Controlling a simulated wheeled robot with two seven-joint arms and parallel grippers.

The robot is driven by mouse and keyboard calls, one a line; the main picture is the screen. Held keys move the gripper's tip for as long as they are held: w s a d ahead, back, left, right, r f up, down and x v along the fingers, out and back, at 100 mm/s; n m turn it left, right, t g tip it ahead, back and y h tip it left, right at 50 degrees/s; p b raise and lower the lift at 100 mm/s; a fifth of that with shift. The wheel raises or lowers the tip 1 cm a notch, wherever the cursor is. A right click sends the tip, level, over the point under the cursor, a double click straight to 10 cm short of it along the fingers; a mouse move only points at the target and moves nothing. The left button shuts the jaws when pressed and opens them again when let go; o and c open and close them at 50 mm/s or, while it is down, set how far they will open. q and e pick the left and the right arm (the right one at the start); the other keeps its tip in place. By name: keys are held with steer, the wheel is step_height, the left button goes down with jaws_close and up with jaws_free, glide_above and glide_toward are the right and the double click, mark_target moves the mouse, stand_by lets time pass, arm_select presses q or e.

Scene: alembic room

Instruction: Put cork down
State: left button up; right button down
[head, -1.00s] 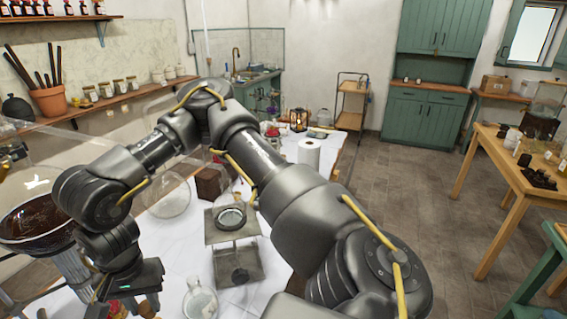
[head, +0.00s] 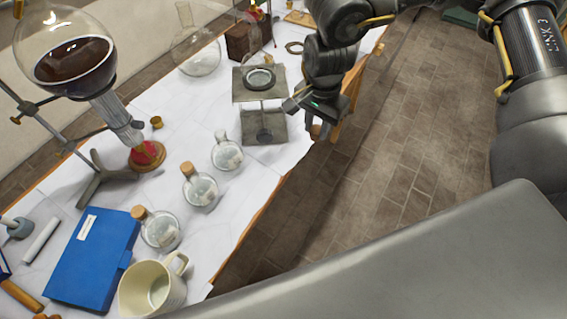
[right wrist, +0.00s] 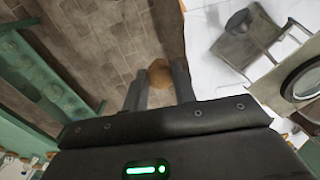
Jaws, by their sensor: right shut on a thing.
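The cork (head: 315,131) is a small brown stopper held at the tips of my right gripper (head: 311,122). In the right wrist view the cork (right wrist: 158,74) sits between the two fingers of my right gripper (right wrist: 160,82), which are shut on it. In the head view it shows against the brick floor, just beyond the table's right edge and beside the grey metal stand. It is in the air, with no surface seen touching it. My left gripper is not in view.
The white-covered table (head: 110,185) holds a round flask without a stopper (head: 227,156), two corked flasks (head: 201,190) (head: 160,231), a jug (head: 153,288), a blue book (head: 93,258) and a metal stand (head: 260,97). A large dark-filled flask (head: 72,62) stands left. White cloth is bare right of the small flasks.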

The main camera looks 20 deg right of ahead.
steer(key=s+d+f+m+b, duration=0.1)
steer(key=s+f+m+b, duration=0.1)
steer(key=f+m, duration=0.8)
steer(key=s+d+f+m+b, duration=0.2)
steer(key=f+m+b, duration=0.2)
steer(key=f+m, duration=0.7)
steer(key=shift+s+d+f, duration=0.2)
steer(key=shift+s, duration=0.15)
